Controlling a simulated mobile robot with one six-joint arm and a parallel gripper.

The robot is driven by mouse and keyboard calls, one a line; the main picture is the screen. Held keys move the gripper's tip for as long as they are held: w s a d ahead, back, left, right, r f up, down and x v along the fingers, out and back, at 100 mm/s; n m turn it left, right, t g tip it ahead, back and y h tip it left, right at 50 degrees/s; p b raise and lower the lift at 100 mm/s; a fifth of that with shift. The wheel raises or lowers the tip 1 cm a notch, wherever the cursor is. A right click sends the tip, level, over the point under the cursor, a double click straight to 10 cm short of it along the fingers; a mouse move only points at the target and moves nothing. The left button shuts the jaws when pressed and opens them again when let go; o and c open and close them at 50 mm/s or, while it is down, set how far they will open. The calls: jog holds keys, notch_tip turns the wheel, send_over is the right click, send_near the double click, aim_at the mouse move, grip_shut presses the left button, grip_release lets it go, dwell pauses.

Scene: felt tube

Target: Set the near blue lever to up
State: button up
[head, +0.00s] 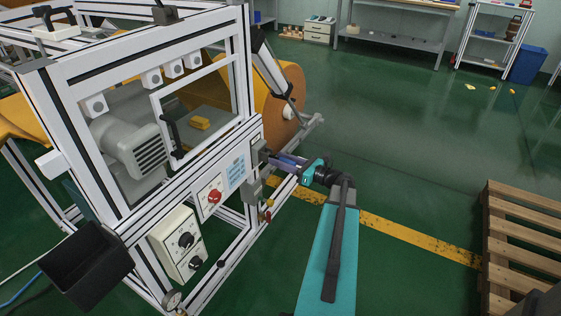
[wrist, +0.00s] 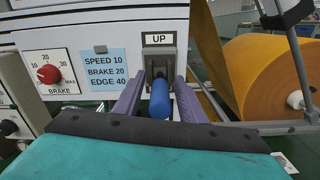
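In the head view my gripper (head: 283,160) is at the machine's right-hand post, beside a grey bracket (head: 259,154); the fingers largely hide the lever there.
A red BRAKE dial (wrist: 48,74) and a settings card (wrist: 105,69) are left of the lever. An orange felt roll (wrist: 262,80) is to the right. A second grey bracket (head: 252,188) sits lower on the post. A wooden pallet (head: 520,240) stands right; green floor between is clear.

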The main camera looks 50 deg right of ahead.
jog(key=shift+w, duration=0.25)
grip_shut()
